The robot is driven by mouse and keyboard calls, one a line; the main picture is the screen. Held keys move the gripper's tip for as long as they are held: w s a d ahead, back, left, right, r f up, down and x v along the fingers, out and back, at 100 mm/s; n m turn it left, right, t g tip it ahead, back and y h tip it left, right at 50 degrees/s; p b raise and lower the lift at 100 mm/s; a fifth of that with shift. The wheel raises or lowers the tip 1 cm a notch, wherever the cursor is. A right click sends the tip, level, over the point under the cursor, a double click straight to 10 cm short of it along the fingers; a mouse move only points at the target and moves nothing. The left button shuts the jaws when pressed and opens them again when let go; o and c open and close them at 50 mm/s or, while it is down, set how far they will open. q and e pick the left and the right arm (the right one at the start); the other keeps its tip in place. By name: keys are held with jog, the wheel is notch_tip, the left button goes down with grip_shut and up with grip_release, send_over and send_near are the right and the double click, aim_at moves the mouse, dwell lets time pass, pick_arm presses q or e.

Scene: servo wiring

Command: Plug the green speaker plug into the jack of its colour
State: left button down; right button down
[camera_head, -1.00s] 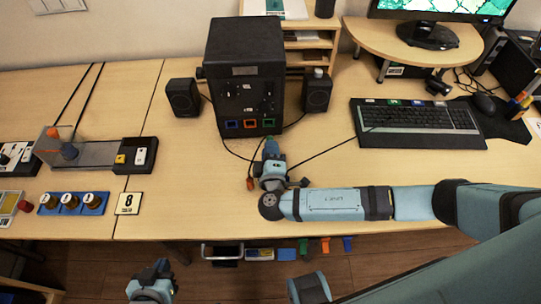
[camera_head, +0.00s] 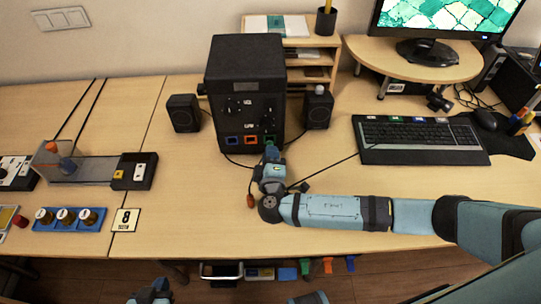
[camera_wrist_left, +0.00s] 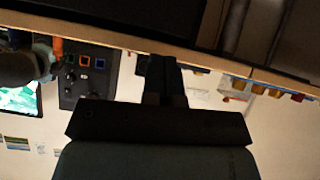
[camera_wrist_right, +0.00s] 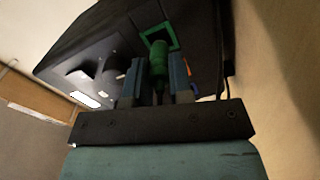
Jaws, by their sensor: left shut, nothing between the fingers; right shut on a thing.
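The black speaker box (camera_head: 245,88) stands on the desk with blue (camera_head: 232,140), orange (camera_head: 251,140) and green (camera_head: 270,140) framed jacks low on its front. My right gripper (camera_head: 271,156) is in front of the green jack. In the right wrist view, it is shut on the green plug (camera_wrist_right: 158,66), whose front end is at the green-framed jack (camera_wrist_right: 172,32). I cannot tell how deep the plug sits. My left gripper (camera_head: 152,292) is low at the bottom edge, away from the desk items; its closed, empty fingers show in the left wrist view (camera_wrist_left: 164,75).
An orange plug (camera_head: 250,201) hangs beside my right gripper. Small speakers (camera_head: 182,113) (camera_head: 318,108) flank the box, and thin cables cross the desk. A keyboard (camera_head: 420,139) lies to the right. A blue holder (camera_head: 67,218) and a clear case (camera_head: 85,170) are left.

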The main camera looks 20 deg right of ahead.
aim_at(270, 142)
dwell(0.3)
dwell(0.5)
jog(key=shift+b, duration=0.35)
jog(key=shift+f, duration=0.1)
dwell(0.4)
dwell(0.4)
jog(key=shift+w+b, duration=0.2)
jog(key=shift+b, duration=0.1)
jog(key=shift+w+d+b, duration=0.25)
jog(key=shift+w+b, duration=0.1)
jog(key=shift+w, duration=0.35)
jog(key=shift+w+d+b, duration=0.15)
jog(key=shift+w+b, duration=0.15)
jog(key=shift+w, duration=0.25)
